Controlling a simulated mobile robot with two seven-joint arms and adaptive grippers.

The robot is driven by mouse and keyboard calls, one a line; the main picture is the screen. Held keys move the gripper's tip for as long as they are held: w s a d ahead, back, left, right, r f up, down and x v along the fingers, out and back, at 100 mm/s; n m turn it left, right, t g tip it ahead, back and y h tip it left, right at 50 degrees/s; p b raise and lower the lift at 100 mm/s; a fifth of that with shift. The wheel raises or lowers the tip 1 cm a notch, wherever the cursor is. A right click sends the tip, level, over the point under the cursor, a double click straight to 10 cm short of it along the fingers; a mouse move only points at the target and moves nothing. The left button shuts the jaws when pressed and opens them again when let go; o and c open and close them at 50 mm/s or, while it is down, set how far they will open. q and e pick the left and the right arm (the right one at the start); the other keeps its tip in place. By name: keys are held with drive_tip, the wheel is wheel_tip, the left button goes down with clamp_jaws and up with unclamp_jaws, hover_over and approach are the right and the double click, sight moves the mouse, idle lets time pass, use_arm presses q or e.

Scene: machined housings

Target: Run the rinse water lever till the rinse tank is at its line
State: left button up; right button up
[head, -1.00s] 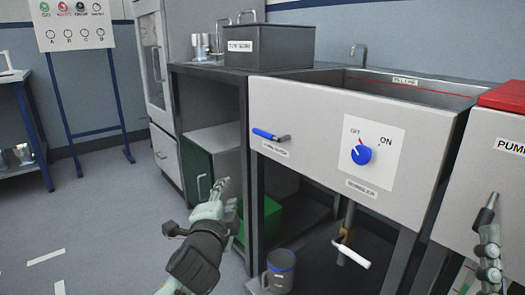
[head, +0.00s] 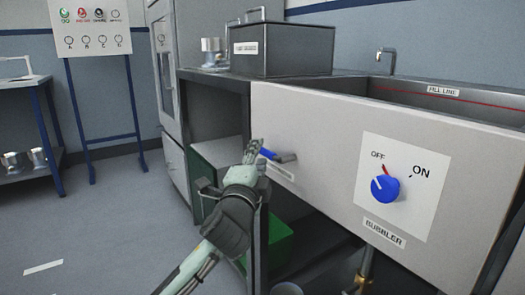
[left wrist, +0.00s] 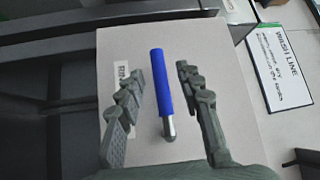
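The rinse water lever (head: 285,157) has a blue handle and a metal stem on the left of the rinse tank's pale front panel. My left gripper (head: 256,150) is at the handle's left end. In the left wrist view the blue handle (left wrist: 159,82) lies between the two fingers of my left gripper (left wrist: 159,88), which are open with a gap on each side. The rinse tank (head: 450,105) has a red line and a "FILL LINE" label (head: 443,91) on its inner back wall. I cannot make out a water level. My right gripper is out of view.
A blue bubbler knob (head: 385,189) with OFF and ON marks sits right of the lever. A dark lidded tank (head: 282,48) stands on the bench behind. A green bin (head: 279,240) is below. A wash line sign (left wrist: 279,65) shows in the left wrist view.

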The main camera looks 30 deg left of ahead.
sight(260, 153)
use_arm(q)
drive_tip(key=shift+x, duration=1.5)
drive_tip(key=shift+c, duration=0.6)
clamp_jaws()
